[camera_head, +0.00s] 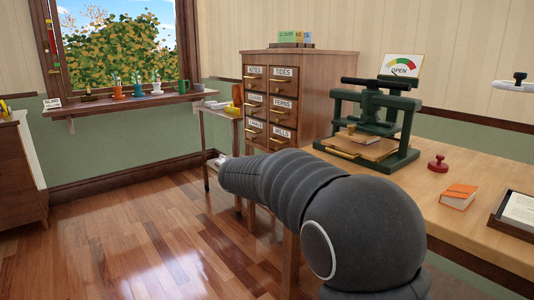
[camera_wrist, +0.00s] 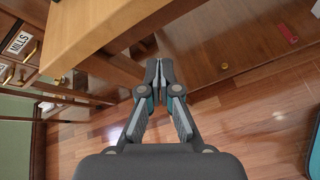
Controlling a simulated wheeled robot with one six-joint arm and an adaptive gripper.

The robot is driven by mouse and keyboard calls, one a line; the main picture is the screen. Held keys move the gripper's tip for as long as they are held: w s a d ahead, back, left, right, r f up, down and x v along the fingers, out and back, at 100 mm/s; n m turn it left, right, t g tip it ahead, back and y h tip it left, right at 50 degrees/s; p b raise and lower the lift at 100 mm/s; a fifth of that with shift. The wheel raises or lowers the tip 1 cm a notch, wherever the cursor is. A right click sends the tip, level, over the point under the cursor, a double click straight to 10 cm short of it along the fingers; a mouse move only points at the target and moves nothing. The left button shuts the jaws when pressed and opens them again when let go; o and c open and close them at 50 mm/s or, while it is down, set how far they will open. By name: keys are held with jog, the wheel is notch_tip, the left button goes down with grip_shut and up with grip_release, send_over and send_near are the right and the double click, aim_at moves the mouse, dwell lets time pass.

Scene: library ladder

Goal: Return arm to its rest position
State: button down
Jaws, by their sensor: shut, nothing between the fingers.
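My gripper (camera_wrist: 159,75) is in the middle of the wrist view, with its fingertips together and nothing between them. Below the fingers is the wooden floor, and the wooden table's edge (camera_wrist: 110,30) is close by at the upper left. In the head view my dark grey arm reaches from the lower right toward the middle left, in front of the drawer cabinet (camera_head: 292,88). The gripper's fingers cannot be made out clearly there.
On the table stand a green press (camera_head: 407,125), a red stamp (camera_head: 438,164), an orange book (camera_head: 458,196) and a tray (camera_head: 497,221). A small side table (camera_head: 207,150) stands beside the cabinet. A window shelf (camera_head: 130,102) holds several cups. The floor at left is clear.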

jog(key=s+d+f+m+g+y, duration=0.1)
jog(key=s+f+m+g+y, duration=0.25)
jog(key=s, duration=0.55)
jog(key=s+d+f+m+y, duration=0.2)
jog(key=s+f+m, duration=0.2)
jog(key=s+m, duration=0.4)
jog(key=s+d+m+y, duration=0.1)
jog(key=s+m, duration=0.3)
jog(key=s, duration=0.7)
jog(key=s+d+r+m+t+y, duration=0.1)
jog(key=s+d+m+y, duration=0.1)
jog(key=s, duration=0.8)
jog(key=shift+s+d+r+m+y, duration=0.35)
jog(key=shift+m+y, duration=0.3)
jog(key=shift+m, duration=0.6)
